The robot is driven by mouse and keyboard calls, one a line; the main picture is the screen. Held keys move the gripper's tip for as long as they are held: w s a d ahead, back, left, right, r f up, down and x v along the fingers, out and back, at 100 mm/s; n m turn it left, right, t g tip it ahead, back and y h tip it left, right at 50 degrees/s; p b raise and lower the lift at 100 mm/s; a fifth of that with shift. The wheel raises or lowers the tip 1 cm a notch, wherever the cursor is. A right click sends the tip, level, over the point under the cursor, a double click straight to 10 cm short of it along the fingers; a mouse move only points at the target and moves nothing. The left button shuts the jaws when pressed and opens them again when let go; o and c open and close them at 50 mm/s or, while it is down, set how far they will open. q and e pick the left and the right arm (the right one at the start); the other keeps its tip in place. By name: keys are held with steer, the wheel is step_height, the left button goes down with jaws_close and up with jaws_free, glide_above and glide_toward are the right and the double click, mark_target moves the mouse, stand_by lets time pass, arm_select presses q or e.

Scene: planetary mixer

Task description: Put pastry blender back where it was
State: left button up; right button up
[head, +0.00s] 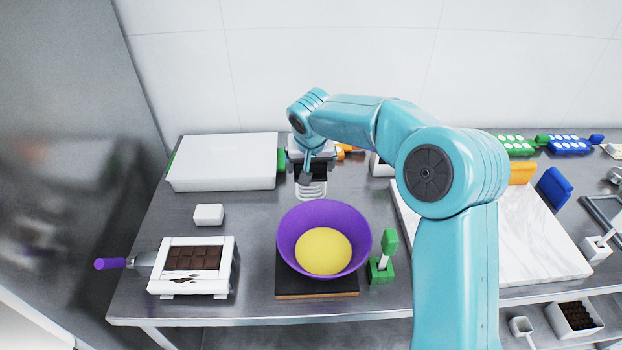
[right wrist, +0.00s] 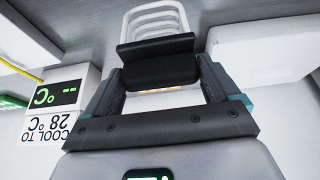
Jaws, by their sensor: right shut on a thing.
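The pastry blender has a black handle and pale wire loops (head: 312,190). It is behind the purple bowl in the head view, loops toward the table. My right gripper (head: 308,172) is shut on its handle. In the right wrist view the black handle (right wrist: 160,70) sits between the two fingers of my right gripper (right wrist: 161,82), and the loops extend beyond it. I cannot tell whether the loops touch the table. My left gripper is not in view.
A purple bowl (head: 290,232) with yellow contents stands on a dark board in front. A white lidded box (head: 225,160) is to the left, with a small white block (head: 208,214) below it. A green-handled tool (head: 389,245) stands right of the bowl. A marble slab (head: 530,250) lies farther right.

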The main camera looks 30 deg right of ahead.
steer(key=shift+d+f, duration=0.2)
steer(key=shift+f, duration=2.2)
steer(key=shift+f, duration=0.2)
steer(key=o, duration=1.1)
steer(key=shift+r, duration=0.4)
steer(key=v, duration=1.1)
steer(key=shift+s+a+r+b, duration=0.1)
steer(key=shift+s+r+b, duration=0.2)
steer(key=shift+b, duration=0.1)
